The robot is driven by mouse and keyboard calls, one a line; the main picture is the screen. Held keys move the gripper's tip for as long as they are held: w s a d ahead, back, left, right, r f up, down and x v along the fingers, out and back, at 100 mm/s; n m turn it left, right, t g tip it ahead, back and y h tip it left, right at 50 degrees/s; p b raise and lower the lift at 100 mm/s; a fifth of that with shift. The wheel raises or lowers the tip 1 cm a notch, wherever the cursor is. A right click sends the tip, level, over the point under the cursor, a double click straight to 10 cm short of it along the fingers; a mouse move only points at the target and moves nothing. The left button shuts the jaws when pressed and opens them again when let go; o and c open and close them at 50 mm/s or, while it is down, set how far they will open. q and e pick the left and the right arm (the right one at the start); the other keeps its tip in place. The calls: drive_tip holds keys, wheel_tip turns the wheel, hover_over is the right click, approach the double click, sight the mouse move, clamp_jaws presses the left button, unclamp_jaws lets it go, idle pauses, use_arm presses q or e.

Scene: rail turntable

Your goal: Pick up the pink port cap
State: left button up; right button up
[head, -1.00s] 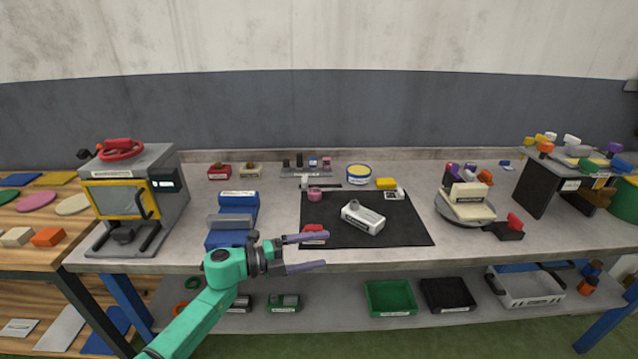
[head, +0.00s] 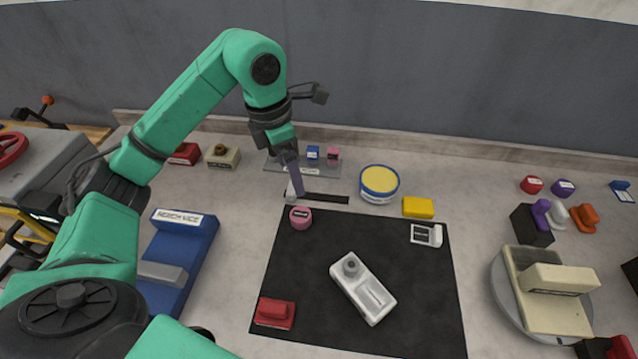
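A pink round cap-like piece (head: 300,217) with a pale label stands near the top left corner of the black mat. A smaller pink piece (head: 333,155) sits on the grey rack behind; I cannot read which one is labelled port cap. My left gripper (head: 297,190) points down just behind the pink round piece, apart from it in the picture. One finger shows edge-on, the other is hidden, so its opening is unclear. I see nothing held. My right gripper is not in view.
A dark-handled tool (head: 322,199) lies beside the fingertips. On the black mat (head: 290,262) are a white device (head: 362,287) and a red block (head: 274,313). A yellow-lidded tub (head: 379,184) and a yellow block (head: 418,208) stand at right. A blue vice (head: 180,250) is left.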

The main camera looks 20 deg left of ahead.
use_arm(q)
drive_tip(key=p, duration=0.3)
hover_over(300, 214)
drive_tip(key=s, duration=0.1)
drive_tip(key=f, duration=0.4)
drive_tip(key=a+f, duration=0.1)
drive_tip(key=f, duration=0.2)
drive_tip(key=shift+s, duration=0.1)
drive_tip(key=f, duration=0.2)
drive_tip(key=f+p, duration=0.1)
drive_tip(key=f, duration=0.1)
drive_tip(key=w+d+f+p, duration=0.1)
drive_tip(key=f, duration=0.1)
drive_tip(key=shift+f, duration=0.35)
drive_tip(key=c, duration=1.4)
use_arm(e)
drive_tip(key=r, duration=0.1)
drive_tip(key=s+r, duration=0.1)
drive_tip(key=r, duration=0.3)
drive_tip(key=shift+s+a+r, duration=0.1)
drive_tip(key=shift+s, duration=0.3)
